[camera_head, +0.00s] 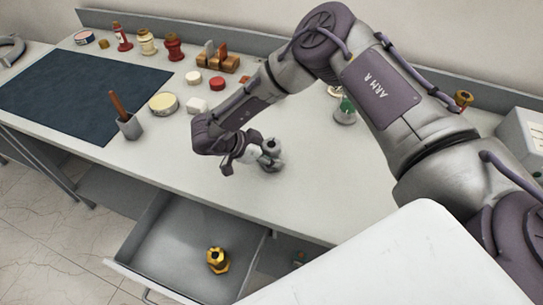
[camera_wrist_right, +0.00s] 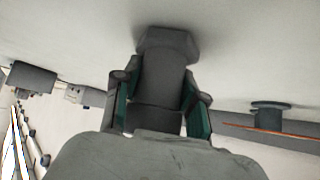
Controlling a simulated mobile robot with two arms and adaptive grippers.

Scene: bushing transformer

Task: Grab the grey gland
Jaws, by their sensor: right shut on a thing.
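The grey gland (camera_head: 271,147) is at the right gripper on the white worktop in the head view. It is partly hidden by the fingers. In the right wrist view the gland (camera_wrist_right: 165,65) shows a wide hexagonal end against the pale surface and a narrower body between the green-padded fingers. My right gripper (camera_head: 252,159) is shut on this body; it also shows in the wrist view (camera_wrist_right: 160,98). I cannot tell whether the gland touches the worktop. My left gripper is not in view.
An open drawer (camera_head: 160,257) below the worktop holds a brass gland (camera_head: 217,260). A dark mat (camera_head: 80,95) and several red, cream and wooden parts lie farther back. A flask (camera_head: 345,110) stands behind my arm.

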